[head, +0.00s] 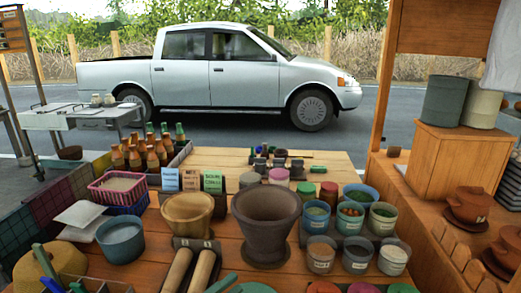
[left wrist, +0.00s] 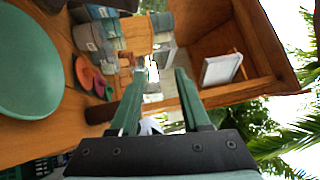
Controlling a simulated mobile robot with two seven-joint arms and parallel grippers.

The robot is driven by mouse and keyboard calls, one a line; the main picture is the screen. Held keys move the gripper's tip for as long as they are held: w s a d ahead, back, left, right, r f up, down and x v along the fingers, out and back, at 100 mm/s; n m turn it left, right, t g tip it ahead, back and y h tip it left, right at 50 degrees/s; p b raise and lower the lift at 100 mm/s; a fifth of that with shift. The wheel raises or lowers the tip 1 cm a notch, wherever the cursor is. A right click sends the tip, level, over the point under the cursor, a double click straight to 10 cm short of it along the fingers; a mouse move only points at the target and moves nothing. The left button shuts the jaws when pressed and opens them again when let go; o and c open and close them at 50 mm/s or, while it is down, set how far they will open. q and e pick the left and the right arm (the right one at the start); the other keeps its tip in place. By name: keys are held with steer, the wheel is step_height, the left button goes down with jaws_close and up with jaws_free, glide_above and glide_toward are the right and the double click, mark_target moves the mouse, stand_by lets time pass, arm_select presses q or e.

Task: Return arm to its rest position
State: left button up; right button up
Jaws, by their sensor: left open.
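The large green disc (left wrist: 38,62) is close by at the left of that view. The rest of my left arm is out of the head view. My right gripper is in neither view.
A dark clay mortar (head: 266,225) and a tan mortar (head: 187,213) stand on the wooden table, with two pestles (head: 190,270) in front. Labelled cups (head: 357,254) stand to the right. A wooden stand (head: 458,165) bounds the right side. A pickup (head: 225,80) is beyond.

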arm_select(q)
steer(key=s+a+f+n+y, duration=0.1)
steer(key=a+f+n+y, duration=0.1)
steer(key=f+n+y, duration=0.1)
steer(key=s+a+f+n+t+y, duration=0.1)
steer(key=s+a+f+n+y, duration=0.1)
steer(key=f+n, duration=0.3)
steer(key=s+a+f+n+y+p, duration=0.1)
steer(key=f+n+y, duration=0.3)
steer(key=n, duration=0.4)
steer(key=shift+s+a+f+n+t+y, duration=0.15)
steer(key=shift+s+a+n+t+y, duration=0.2)
steer(key=shift+s+a, duration=0.2)
steer(key=s+a+f+n+g+y, duration=0.1)
steer(key=s+a+f+n+g, duration=0.1)
steer(key=s+f+n, duration=0.2)
steer(key=s+a+f+n+g+y+p, duration=0.1)
steer(key=s+a+f+n+g+y, duration=0.1)
steer(key=s+f+n, duration=0.3)
steer(key=s+f+g, duration=0.1)
steer(key=s+f, duration=0.2)
steer(key=s, duration=0.2)
steer(key=shift+s, duration=0.35)
steer(key=shift+n+g+y, duration=0.25)
